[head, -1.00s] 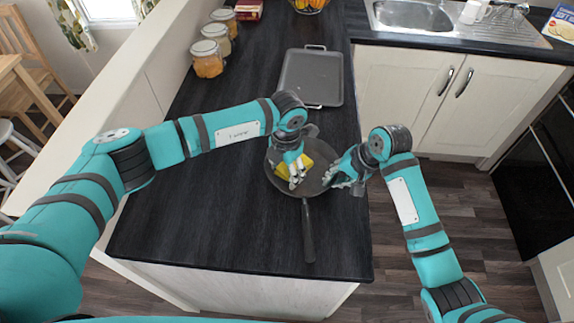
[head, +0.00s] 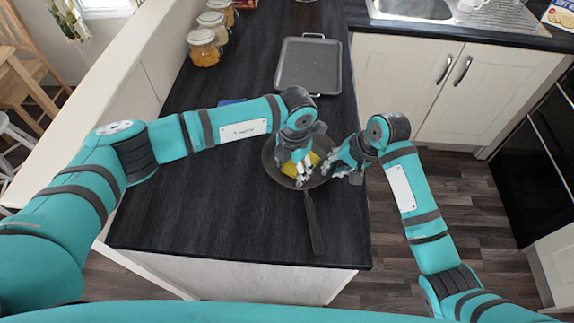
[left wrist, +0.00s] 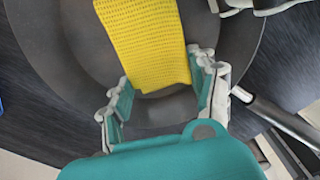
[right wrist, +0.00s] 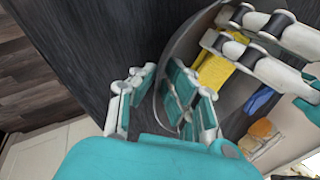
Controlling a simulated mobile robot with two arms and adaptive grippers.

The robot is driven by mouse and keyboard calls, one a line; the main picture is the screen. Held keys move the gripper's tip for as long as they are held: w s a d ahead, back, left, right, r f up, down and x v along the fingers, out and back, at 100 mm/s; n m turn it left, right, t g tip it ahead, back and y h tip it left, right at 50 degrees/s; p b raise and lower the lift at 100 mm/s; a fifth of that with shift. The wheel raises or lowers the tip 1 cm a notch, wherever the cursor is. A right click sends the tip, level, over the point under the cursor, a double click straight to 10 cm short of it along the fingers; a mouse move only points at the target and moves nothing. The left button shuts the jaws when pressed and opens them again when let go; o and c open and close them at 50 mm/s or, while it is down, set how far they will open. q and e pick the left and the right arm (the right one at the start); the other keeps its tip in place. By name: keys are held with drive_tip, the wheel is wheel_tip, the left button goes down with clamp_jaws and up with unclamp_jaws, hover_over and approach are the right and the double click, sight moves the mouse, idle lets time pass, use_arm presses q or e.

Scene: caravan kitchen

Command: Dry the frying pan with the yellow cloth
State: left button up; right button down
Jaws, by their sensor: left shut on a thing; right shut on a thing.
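The dark frying pan (head: 274,168) lies on the black counter, its handle (head: 314,226) toward me. The yellow cloth (head: 288,169) is inside the pan; it also shows in the left wrist view (left wrist: 145,40). My left gripper (head: 299,172) is above the pan and shut on the cloth, with fingers at its near end in the left wrist view (left wrist: 163,82). My right gripper (head: 335,168) is at the pan's right side. In the right wrist view its fingers (right wrist: 160,88) are on either side of the pan's rim, shut on it. The left fingers partly hide the cloth.
A grey griddle tray (head: 308,65) lies farther back. Several glass jars (head: 203,47) stand at the back left. A blue thing (head: 232,102) is mostly hidden behind my left arm. The counter left of the pan is clear. The counter's right edge is close to the pan.

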use_arm(q)
drive_tip(key=shift+w+d, duration=0.15)
drive_tip(key=shift+d, duration=0.55)
drive_tip(key=shift+w+d, duration=0.15)
drive_tip(key=shift+d, duration=0.5)
use_arm(e)
drive_tip(key=shift+w+a+r, duration=0.1)
use_arm(q)
drive_tip(key=shift+w, duration=1.55)
drive_tip(key=shift+w+a, duration=0.4)
drive_tip(key=shift+a, duration=0.2)
drive_tip(key=shift+w+a, duration=0.4)
drive_tip(key=shift+a, duration=0.2)
drive_tip(key=shift+s+a+f, duration=0.1)
drive_tip(key=shift+s, duration=0.65)
drive_tip(key=shift+s+a+f, duration=0.1)
drive_tip(key=shift+s, duration=0.6)
drive_tip(key=shift+d+r, duration=0.1)
drive_tip(key=shift+r, duration=4.2)
drive_tip(key=shift+r, duration=0.1)
